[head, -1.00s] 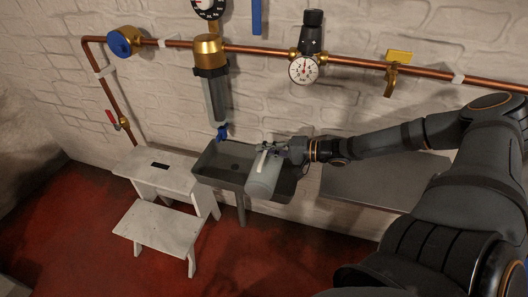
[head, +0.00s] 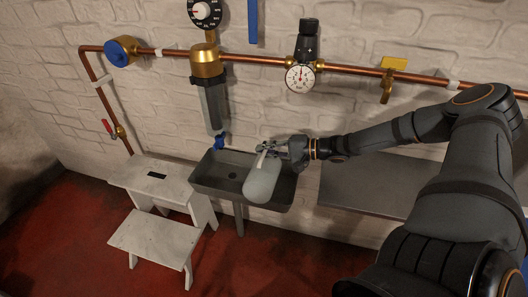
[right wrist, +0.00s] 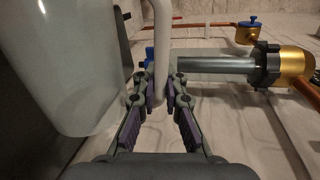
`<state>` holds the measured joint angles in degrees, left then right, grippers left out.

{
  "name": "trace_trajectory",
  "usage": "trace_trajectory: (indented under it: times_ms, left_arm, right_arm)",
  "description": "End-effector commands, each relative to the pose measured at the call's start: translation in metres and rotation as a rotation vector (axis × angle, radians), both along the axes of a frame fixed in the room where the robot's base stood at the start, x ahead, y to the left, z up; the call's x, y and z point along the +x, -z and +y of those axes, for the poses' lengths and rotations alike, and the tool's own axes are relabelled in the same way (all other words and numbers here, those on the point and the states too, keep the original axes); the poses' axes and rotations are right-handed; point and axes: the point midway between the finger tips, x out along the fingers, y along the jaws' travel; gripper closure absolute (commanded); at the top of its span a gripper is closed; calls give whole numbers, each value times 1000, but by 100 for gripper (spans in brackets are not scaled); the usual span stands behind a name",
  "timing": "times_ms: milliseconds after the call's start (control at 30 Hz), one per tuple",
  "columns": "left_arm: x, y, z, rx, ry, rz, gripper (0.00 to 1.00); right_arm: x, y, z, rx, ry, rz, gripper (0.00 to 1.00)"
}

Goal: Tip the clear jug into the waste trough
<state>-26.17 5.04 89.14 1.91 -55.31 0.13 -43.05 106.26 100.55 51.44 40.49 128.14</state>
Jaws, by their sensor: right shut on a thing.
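The clear jug (head: 262,182) is a pale, see-through vessel, tilted over the right part of the grey waste trough (head: 212,184). My right gripper (head: 270,148) is shut on the jug's handle, at the trough's wall side. In the right wrist view the fingers (right wrist: 160,95) close around the white handle (right wrist: 162,45), and the jug's body (right wrist: 72,65) fills the left side. I cannot tell whether any liquid is in the jug or running out. The trough's drain shows to the left of the jug. My left gripper is in neither view.
A filter housing (head: 210,100) with a blue tap (head: 220,142) hangs above the trough's back left. A white step stool (head: 150,235) stands left of the trough. A grey shelf (head: 365,190) lies to the right. A copper pipe with a gauge (head: 300,78) runs along the wall.

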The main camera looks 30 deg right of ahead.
Motion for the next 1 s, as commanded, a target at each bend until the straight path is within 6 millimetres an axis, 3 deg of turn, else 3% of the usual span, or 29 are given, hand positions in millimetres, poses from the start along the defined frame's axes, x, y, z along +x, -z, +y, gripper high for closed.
trace_trajectory:
  times_ms: [567, 1000]
  left_arm:
    - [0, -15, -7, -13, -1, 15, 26]
    - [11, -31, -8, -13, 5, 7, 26]
  right_arm:
    - [7, 0, -8, 52, 0, 46, 100]
    - [11, -1, -13, 90, -2, 78, 100]
